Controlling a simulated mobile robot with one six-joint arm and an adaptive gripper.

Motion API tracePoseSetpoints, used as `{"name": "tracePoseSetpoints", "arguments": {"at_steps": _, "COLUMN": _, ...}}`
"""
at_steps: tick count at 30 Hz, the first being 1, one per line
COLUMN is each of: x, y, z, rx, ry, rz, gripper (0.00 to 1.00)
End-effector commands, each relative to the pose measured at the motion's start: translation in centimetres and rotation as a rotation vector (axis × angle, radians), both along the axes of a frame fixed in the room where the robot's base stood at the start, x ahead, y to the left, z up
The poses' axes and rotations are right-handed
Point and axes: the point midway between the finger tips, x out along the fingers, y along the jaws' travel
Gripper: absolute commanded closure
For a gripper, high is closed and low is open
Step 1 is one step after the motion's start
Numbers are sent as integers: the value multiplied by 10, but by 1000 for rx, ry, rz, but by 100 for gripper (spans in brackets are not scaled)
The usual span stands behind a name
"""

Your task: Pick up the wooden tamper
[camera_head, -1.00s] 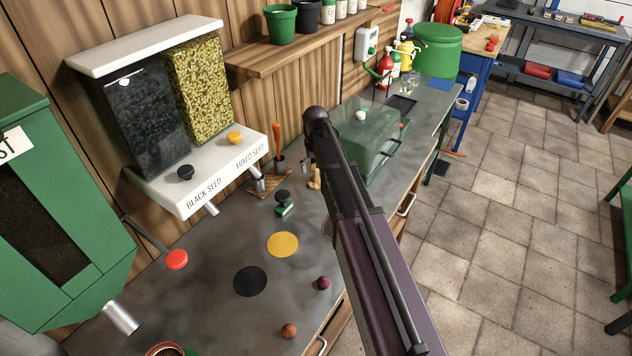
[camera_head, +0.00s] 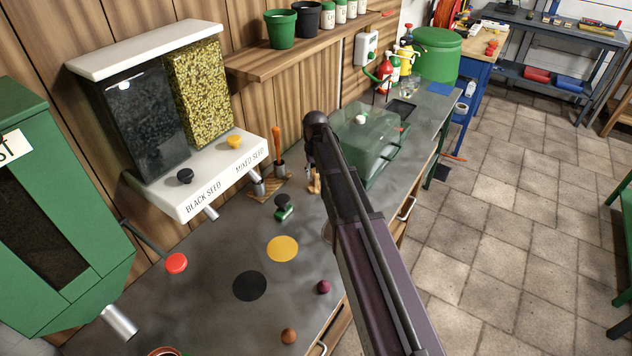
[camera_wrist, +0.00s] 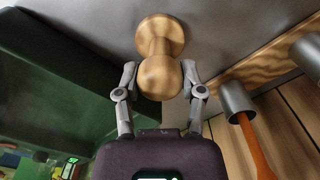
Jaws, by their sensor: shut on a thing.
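The wooden tamper (camera_wrist: 158,72), pale turned wood with a round knob and a wide round foot, is between the fingers of my gripper (camera_wrist: 160,80) in the wrist view. My gripper is shut on its knob end. The foot points away from my gripper toward the grey counter; I cannot tell whether it touches the surface. In the head view only a small part of the tamper (camera_head: 312,183) shows beside my arm, which hides the rest and my fingers.
A wooden rack (camera_head: 272,188) with metal cups and an orange-handled tool (camera_wrist: 252,145) stands close by. A green translucent box (camera_head: 372,150) is on the other side. A green-based stamp (camera_head: 284,212) and coloured discs lie on the counter (camera_head: 215,250) in front.

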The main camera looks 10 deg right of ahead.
Motion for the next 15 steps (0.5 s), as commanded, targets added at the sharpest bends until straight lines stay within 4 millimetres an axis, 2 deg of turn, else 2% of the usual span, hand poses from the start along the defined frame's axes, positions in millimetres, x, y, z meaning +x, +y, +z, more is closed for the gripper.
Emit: {"name": "tracePoseSetpoints", "arguments": {"at_steps": 15, "x": 0, "y": 0, "z": 4, "rx": 0, "ry": 0, "rz": 0, "gripper": 99}}
